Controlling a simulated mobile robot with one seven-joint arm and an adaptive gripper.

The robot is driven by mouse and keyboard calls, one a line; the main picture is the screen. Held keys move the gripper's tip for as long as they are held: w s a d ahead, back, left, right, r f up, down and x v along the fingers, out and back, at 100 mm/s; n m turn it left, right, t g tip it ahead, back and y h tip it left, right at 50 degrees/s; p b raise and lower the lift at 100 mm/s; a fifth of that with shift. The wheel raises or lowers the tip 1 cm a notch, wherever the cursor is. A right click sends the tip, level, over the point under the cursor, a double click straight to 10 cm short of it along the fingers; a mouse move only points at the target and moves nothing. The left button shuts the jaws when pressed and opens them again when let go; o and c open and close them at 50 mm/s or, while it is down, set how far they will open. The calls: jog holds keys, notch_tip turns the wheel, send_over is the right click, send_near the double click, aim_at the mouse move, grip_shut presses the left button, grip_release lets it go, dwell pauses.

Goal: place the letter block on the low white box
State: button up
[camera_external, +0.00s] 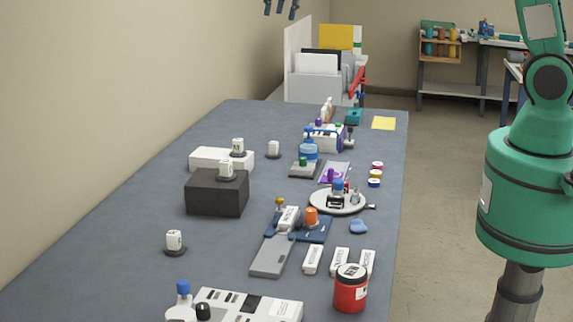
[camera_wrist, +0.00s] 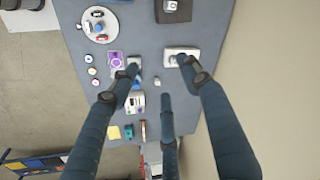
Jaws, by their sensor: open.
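Several small white blocks with dark marks stand on dark round bases. One (camera_external: 238,146) is on the low white box (camera_external: 205,159), one (camera_external: 226,169) is on the dark box (camera_external: 216,196), one (camera_external: 273,149) is on the table behind, and one (camera_external: 174,240) is on the table in front. I cannot tell which is the task's letter block. In the wrist view the white box (camera_wrist: 173,51) is partly behind a finger, and one block (camera_wrist: 157,82) lies between the fingers, well below. My gripper (camera_external: 281,9) is open and empty, high above the table's far end.
The grey table (camera_external: 130,275) also holds a round tray (camera_external: 323,205), a red jar (camera_external: 350,288), a blue bottle (camera_external: 308,150) and a grey plate (camera_external: 270,258). A document rack (camera_external: 310,84) stands at the far end. The front left of the table is mostly clear.

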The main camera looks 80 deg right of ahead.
jog(key=s+a+r+n+t, duration=0.15)
jog(key=s+a+r, duration=0.3)
jog(key=s, duration=0.55)
jog(key=s+a+r+n, duration=0.3)
jog(key=s+a, duration=0.2)
jog(key=s, duration=0.6)
jog(key=s+a+f+n+t, duration=0.1)
jog(key=s+a+f+n, duration=0.1)
jog(key=s, duration=0.8)
jog(key=s+a+f+n, duration=0.2)
jog(key=s, duration=0.8)
jog(key=shift+a+f+n+t, duration=0.2)
jog(key=shift+n+t, duration=0.15)
jog(key=shift+f, duration=0.1)
notch_tip(320, 180, down, 14)
jog(key=b, duration=1.4)
